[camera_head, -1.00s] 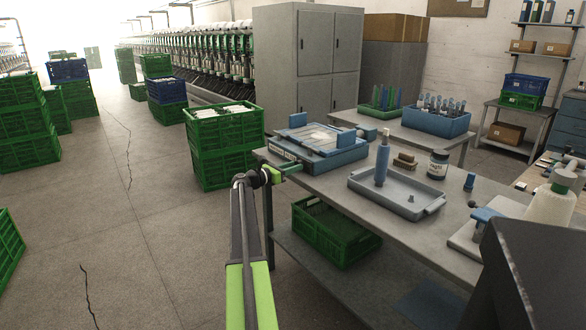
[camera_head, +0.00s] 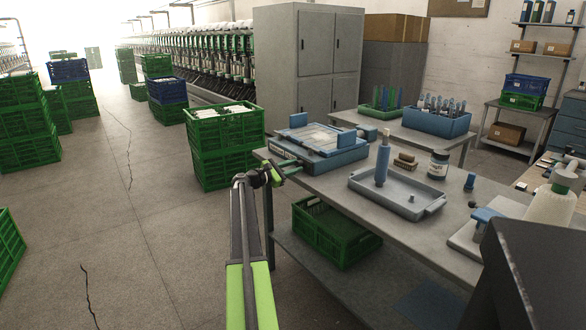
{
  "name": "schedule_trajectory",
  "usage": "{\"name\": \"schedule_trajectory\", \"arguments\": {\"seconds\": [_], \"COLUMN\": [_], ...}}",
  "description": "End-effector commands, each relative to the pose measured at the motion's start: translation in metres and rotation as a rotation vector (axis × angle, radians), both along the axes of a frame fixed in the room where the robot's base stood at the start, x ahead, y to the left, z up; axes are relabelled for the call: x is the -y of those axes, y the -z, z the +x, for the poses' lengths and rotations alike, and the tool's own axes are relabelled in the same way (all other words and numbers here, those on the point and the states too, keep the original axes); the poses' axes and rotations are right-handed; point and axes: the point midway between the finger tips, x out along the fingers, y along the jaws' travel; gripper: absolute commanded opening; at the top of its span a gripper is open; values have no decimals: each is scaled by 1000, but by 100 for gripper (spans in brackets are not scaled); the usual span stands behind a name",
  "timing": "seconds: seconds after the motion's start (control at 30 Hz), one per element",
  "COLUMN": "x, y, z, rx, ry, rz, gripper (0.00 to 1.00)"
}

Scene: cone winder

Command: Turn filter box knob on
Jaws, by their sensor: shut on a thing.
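The filter box (camera_head: 318,150) is a blue-grey box with a pale top panel and blue clamps, standing at the far left end of the grey workbench.
On the workbench (camera_head: 335,198) a grey tray (camera_head: 408,205) holds a blue bottle. A dark jar (camera_head: 438,165) and a brush stand behind it. A green crate (camera_head: 335,235) sits on the lower shelf. Stacked green crates (camera_head: 226,130) stand behind my gripper.

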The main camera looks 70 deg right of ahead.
Motion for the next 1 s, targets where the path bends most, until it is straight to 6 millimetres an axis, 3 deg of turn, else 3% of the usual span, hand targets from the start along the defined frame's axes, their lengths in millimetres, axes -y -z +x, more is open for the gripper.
{"name": "schedule_trajectory", "arguments": {"seconds": [0.43, 0.47, 0.6, 1.0], "x": [2, 2, 1, -7], "y": [-1, -2, -1, -1], "z": [3, 3, 2, 5], "rx": [6, 6, 6, 8], "ry": [-8, -8, -6, -4], "rz": [-9, -9, -9, -7], "gripper": [0, 33, 51, 52]}}
